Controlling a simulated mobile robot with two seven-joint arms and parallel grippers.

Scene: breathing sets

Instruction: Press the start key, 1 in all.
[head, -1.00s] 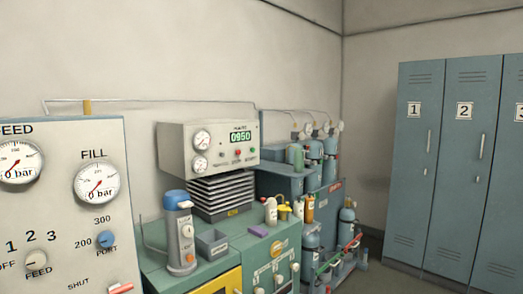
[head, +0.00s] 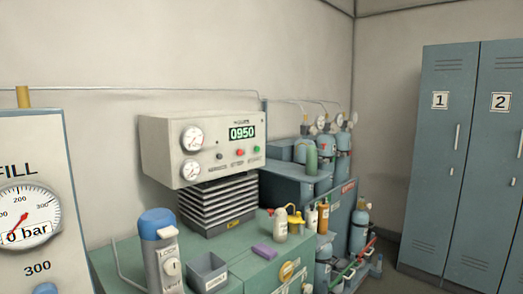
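The control box (head: 168,152) is a cream unit with two round gauges and a green display (head: 242,132) reading 0950. Below the display is a row of small controls: a dark knob (head: 219,156), a red button (head: 240,153) and a green button (head: 257,149). Their labels are too small to read, so I cannot tell for sure which is the start key. The box sits above a dark ribbed stack (head: 222,200) on a green bench. Neither of my grippers is in view.
On the bench stand a blue-capped grey canister (head: 160,245), a grey bin (head: 207,272), a purple block (head: 264,252) and small bottles (head: 281,224). A gauge panel (head: 30,150) stands at the left. Gas cylinders (head: 361,225) and blue lockers (head: 455,170) are at the right.

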